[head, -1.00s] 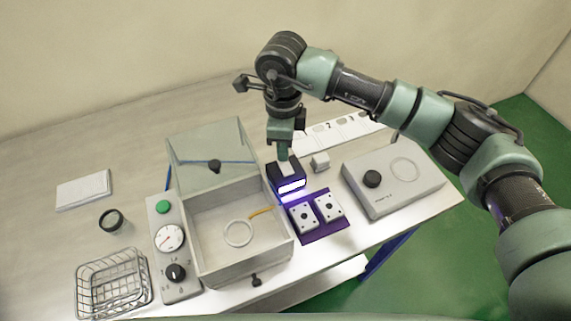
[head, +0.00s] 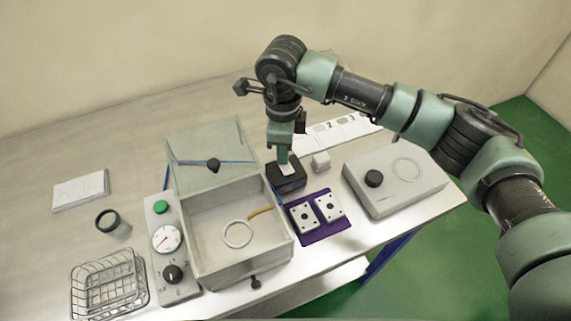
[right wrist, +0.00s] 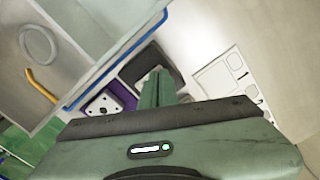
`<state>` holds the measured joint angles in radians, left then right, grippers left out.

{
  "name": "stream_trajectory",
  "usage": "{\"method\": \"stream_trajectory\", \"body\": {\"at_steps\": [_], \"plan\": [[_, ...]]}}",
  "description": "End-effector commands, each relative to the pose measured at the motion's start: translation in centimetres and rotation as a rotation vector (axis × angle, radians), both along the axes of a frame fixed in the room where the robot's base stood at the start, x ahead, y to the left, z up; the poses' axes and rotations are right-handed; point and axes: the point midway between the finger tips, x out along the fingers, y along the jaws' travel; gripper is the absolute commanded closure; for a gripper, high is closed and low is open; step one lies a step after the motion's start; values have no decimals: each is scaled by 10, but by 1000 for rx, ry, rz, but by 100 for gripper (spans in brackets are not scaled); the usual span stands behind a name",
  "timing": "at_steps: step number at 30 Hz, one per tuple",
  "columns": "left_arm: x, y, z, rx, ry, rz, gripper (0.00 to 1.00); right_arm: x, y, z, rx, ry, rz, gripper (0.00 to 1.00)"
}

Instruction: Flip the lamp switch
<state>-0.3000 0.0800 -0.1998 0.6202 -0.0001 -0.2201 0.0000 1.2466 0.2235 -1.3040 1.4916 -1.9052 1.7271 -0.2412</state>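The lamp (head: 288,183) is a small black box with a white rocker switch (head: 287,170) on top. It stands at the back edge of the purple mat, right of the clear-walled box, and its front is dark. My right gripper (head: 283,158) points down from above with its fingertips at the switch; the fingertips look closed together and empty. They hide part of the switch. In the right wrist view the fingers (right wrist: 156,82) lie side by side over the dark lamp housing (right wrist: 134,70). My left gripper is not in view.
An open box (head: 200,258) with a raised lid, a ring and a yellow strip inside stands left of the lamp. Two white blocks lie on the purple mat (head: 322,234). A grey unit (head: 405,197) with a black knob stands right. A wire basket (head: 108,285) stands front left.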

Motion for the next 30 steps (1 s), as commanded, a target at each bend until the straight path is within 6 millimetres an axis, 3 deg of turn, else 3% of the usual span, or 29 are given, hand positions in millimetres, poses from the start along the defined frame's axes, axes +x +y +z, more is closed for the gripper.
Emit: {"method": "stream_trajectory", "body": {"at_steps": [11, 30], "plan": [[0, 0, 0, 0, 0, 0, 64, 0, -1, 2, -3, 2, 0, 100], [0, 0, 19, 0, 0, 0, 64, 0, 0, 55, -1, 0, -1, 100]]}}
